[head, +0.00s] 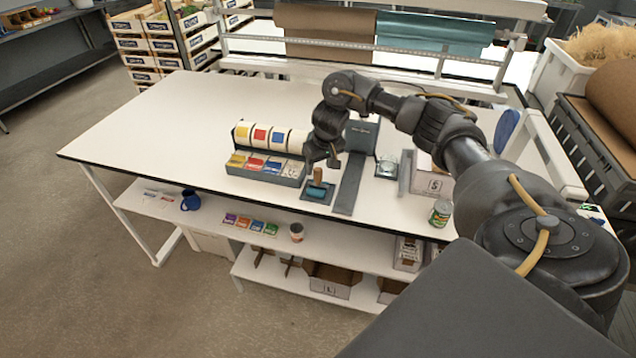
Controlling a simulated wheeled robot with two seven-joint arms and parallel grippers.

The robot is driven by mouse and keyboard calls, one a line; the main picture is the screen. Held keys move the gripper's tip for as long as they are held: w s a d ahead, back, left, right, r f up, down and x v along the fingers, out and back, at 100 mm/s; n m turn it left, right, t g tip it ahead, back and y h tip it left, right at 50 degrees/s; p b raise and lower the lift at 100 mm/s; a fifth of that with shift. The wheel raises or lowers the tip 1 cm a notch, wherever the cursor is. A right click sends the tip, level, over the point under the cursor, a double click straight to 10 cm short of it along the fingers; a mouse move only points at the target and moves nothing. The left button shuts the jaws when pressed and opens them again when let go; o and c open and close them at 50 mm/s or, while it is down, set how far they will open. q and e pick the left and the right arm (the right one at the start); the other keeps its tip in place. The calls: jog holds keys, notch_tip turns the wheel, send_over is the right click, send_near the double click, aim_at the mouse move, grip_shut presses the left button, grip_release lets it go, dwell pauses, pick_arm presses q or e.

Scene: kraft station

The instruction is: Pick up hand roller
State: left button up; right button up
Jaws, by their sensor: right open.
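The hand roller (316,190) lies on a small dark pad on the white table, with a blue-teal roller part and a brown wooden handle (318,175) pointing up. My right gripper (322,164) is open and points down just above the handle, very close to it. Whether the fingers touch the handle cannot be told from this angle. My left gripper is not in view.
A grey tray (262,178) with coloured packets and label rolls stands left of the roller. The table's left side is clear.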

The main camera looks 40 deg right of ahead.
aim_at(317, 175)
jog(key=shift+f+p, duration=0.3)
jog(key=shift+f, duration=0.1)
jog(key=p+x, duration=0.1)
jog(key=x, duration=0.2)
jog(key=shift+a+f+p, duration=0.15)
jog(key=shift+f+p, duration=0.15)
jog(key=shift+w+f, duration=0.25)
jog(key=shift+f, duration=0.3)
jog(key=shift+r, duration=0.1)
grip_shut()
